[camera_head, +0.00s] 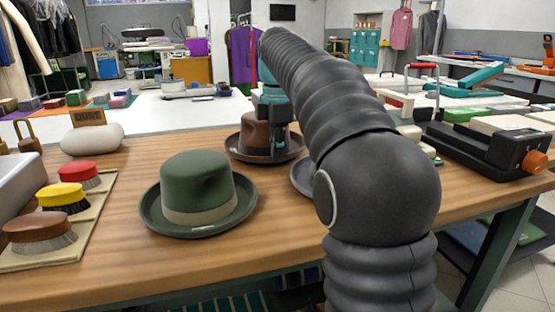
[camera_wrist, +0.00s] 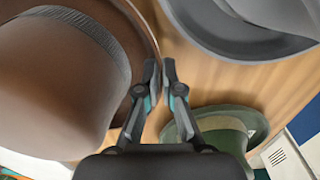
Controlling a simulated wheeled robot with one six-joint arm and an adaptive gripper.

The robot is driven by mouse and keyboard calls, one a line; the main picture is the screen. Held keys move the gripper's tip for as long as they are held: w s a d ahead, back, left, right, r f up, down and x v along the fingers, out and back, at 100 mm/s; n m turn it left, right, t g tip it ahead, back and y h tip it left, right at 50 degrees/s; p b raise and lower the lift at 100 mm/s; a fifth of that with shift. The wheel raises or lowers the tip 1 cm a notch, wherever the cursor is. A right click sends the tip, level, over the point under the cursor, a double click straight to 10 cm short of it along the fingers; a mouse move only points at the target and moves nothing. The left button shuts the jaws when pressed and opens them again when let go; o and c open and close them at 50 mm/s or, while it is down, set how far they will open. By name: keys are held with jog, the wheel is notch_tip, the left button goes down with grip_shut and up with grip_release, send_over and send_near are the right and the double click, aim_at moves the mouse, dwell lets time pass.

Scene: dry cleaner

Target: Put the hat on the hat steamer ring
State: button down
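A brown hat (camera_head: 252,133) with a dark band stands on the wooden table behind a green hat (camera_head: 195,184). My gripper (camera_head: 282,142) is at the brown hat's right side, pointing down. In the wrist view the brown hat (camera_wrist: 45,85) fills the left, and my gripper's fingertips (camera_wrist: 160,70) are close together at its brim edge. Whether they pinch the brim is unclear. The green hat (camera_wrist: 220,125) is at lower right there. A grey, round, brimmed object (camera_wrist: 240,38) is at upper right; my arm mostly hides it in the head view (camera_head: 301,180). I cannot clearly identify the steamer ring.
Red, yellow and brown brushes (camera_head: 62,197) lie on a beige mat at left. A pale rounded stone-like block (camera_head: 92,138) with a sign is behind them. A black device with an orange knob (camera_head: 490,145) stands at right. Bare table shows in front of the green hat.

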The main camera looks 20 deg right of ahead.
jog(key=shift+f, duration=0.45)
jog(key=shift+f, duration=0.1)
jog(key=c, duration=1.3)
grip_release()
